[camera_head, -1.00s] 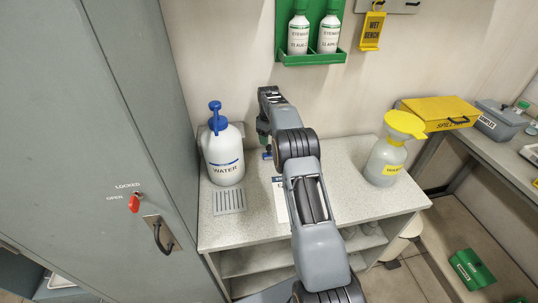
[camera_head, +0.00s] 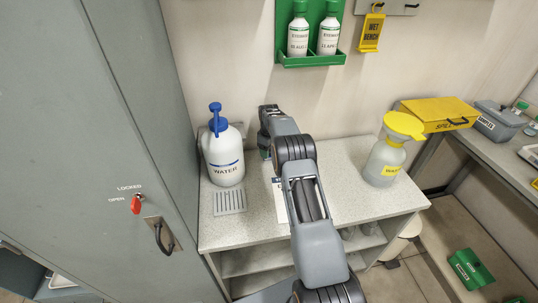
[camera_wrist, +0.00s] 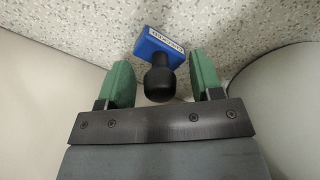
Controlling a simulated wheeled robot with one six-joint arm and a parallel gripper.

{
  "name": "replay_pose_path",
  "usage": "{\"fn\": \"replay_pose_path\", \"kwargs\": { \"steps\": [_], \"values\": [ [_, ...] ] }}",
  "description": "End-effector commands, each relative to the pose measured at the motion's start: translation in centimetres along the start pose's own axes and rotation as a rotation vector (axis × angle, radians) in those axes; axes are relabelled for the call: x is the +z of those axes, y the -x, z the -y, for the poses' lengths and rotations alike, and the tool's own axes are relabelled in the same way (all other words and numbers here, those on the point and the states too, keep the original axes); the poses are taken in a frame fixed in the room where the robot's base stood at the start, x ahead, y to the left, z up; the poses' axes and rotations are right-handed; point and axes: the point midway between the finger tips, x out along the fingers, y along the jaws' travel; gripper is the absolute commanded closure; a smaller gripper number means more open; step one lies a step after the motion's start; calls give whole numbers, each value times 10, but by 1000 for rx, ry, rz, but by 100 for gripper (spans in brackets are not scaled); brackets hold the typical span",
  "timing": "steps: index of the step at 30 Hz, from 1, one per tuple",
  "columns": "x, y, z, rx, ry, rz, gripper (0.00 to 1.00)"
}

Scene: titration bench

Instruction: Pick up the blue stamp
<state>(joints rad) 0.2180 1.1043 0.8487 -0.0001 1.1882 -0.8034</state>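The blue stamp (camera_wrist: 158,50) shows in the wrist view on the speckled bench top, with a black round-ended handle and a white label on its side. My gripper (camera_wrist: 160,62) is open, its two green fingers on either side of the handle with a gap at each side. The fingers do not appear to touch the stamp. In the head view my gripper (camera_head: 265,153) is low over the back of the bench, and my arm hides most of it. I cannot make out the stamp clearly there.
A water bottle (camera_head: 224,160) stands left of my arm, behind a grey grate (camera_head: 229,201). A yellow-topped bottle (camera_head: 385,163) stands to the right. A white labelled sheet (camera_head: 280,203) lies beside my arm. The wall is close behind; a green bottle holder (camera_head: 312,60) hangs above.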

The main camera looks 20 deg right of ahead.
Motion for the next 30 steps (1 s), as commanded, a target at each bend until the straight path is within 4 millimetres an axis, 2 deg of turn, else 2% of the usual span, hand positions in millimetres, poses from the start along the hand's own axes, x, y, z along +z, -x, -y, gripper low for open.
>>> {"fn": "replay_pose_path", "kwargs": {
  "steps": [2,16,25,30],
  "values": [
    [0,0,0,0,0,0,47],
    [0,0,0,0,0,0,92],
    [0,2,0,0,0,0,94],
    [0,13,0,2,0,-2,94]
  ]
}}
